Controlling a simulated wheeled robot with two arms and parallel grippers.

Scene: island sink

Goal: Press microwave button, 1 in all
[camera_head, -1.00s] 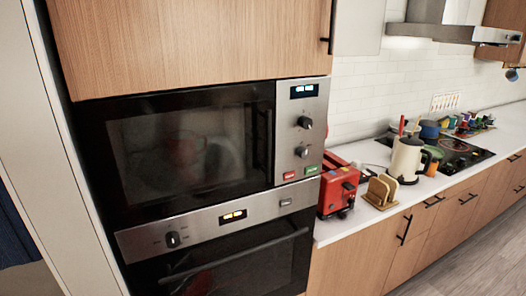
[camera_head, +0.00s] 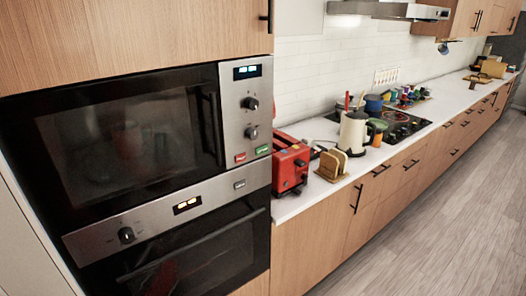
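The microwave (camera_head: 125,143) is built into the tall cabinet at the left, with a dark glass door that looks shut. Its steel control panel (camera_head: 247,118) is on the right side, with a lit display at the top and two dark knobs below. A red button (camera_head: 240,157) and a green button (camera_head: 262,150) sit side by side at the panel's bottom. Neither of my grippers shows in the head view, so nothing is seen touching the buttons.
An oven (camera_head: 195,255) is below the microwave. A red toaster (camera_head: 290,163) stands on the white counter close to the panel's right. A bread rack (camera_head: 331,165), a cream kettle (camera_head: 354,130) and a cooktop (camera_head: 402,121) follow along it. The wooden floor at right is clear.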

